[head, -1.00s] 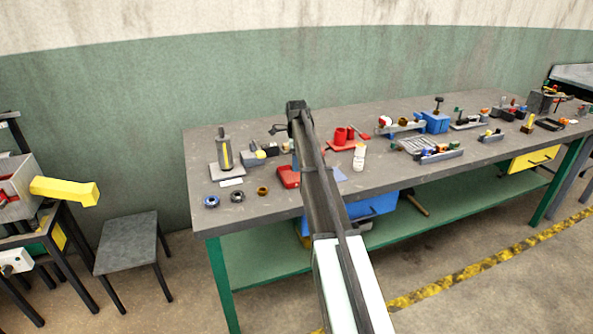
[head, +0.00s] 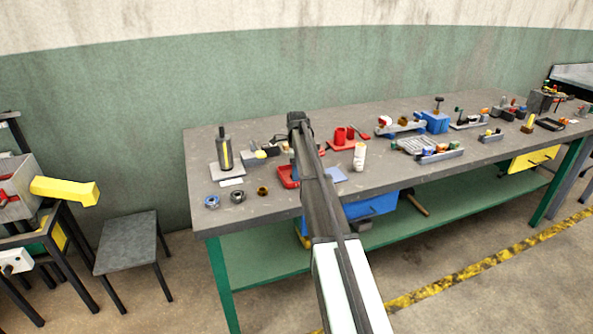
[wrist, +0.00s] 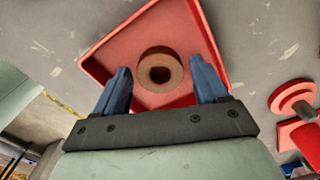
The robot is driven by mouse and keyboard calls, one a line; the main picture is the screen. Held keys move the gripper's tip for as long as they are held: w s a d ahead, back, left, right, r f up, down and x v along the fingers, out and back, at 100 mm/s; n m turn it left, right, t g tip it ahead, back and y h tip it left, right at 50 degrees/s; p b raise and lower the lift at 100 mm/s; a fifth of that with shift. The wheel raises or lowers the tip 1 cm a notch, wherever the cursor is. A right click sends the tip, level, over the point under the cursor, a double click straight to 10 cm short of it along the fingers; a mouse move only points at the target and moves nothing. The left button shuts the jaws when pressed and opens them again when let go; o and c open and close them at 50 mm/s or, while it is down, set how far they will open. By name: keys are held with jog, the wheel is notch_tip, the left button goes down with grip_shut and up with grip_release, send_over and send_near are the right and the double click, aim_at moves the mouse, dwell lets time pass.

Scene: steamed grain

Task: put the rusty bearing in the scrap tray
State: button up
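The scrap tray is a shallow red square tray (wrist: 118,52), seen close in the wrist view. In the head view, part of the tray (head: 287,177) shows left of my arm. A brown, rusty-looking ring (wrist: 160,70), which looks like the rusty bearing, appears inside the tray in the wrist view, its hole facing the camera. My gripper (wrist: 162,80) is open; its blue fingers stand apart on either side of the ring, with a visible gap to each. How high the fingers are above the tray floor is hard to tell.
A blue ring (head: 212,201), a grey ring (head: 236,196) and a brown ring (head: 263,190) lie at the bench's near left. A red stand (head: 345,139) and pale cylinder (head: 359,157) are right of my arm.

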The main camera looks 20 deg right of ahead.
notch_tip(320, 180, up, 12)
jog(key=shift+r, duration=0.15)
dwell(0.7)
